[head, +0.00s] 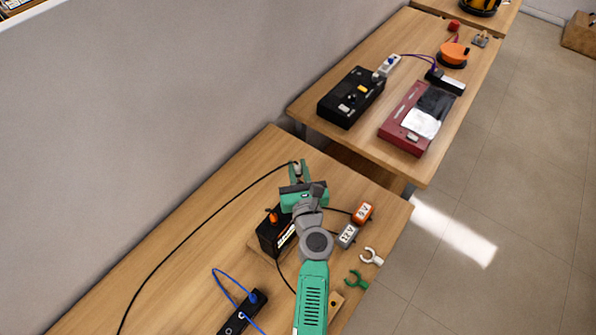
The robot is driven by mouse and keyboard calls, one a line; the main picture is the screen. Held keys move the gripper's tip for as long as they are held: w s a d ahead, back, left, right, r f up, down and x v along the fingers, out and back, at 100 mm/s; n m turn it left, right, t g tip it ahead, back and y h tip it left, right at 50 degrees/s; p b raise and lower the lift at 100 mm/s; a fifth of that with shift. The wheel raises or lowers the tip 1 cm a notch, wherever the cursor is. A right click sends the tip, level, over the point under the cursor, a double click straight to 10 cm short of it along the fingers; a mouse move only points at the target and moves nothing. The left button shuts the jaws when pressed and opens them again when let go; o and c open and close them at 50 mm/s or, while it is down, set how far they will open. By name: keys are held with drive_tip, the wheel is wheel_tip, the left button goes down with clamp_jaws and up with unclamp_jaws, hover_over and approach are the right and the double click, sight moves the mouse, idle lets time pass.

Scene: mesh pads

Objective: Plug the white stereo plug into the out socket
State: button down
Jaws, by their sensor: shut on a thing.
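My gripper (299,170) is at the far part of the near table, its green fingers pointing away from me. It is shut on the end of a long black cable (196,227), which trails to the lower left. The white stereo plug is at that cable end, small and mostly hidden between the fingers. A black box (267,236) with an orange piece on top stands just left of my wrist, partly covered by my arm. I cannot make out which opening is the out socket.
An orange 9V block (363,212) and a grey 12V block (346,236) sit right of my arm, with white (371,257) and green (356,281) clips nearer. A black strip (240,318) with a blue cable lies front left. A wall (120,130) borders the left. A second, cluttered table (310,117) stands beyond.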

drive_tip(key=shift+f+b, duration=2.8)
drive_tip(key=shift+f, duration=0.1)
drive_tip(key=shift+f+b, duration=2.1)
drive_tip(key=shift+f, duration=0.05)
drive_tip(key=c, duration=1.3)
unclamp_jaws()
drive_tip(key=shift+o, duration=0.2)
drive_tip(key=s+d+p, duration=0.1)
drive_tip(key=s+p, duration=0.1)
drive_tip(key=s, duration=0.5)
drive_tip(key=shift+s+d, duration=0.15)
drive_tip(key=shift+s, duration=0.2)
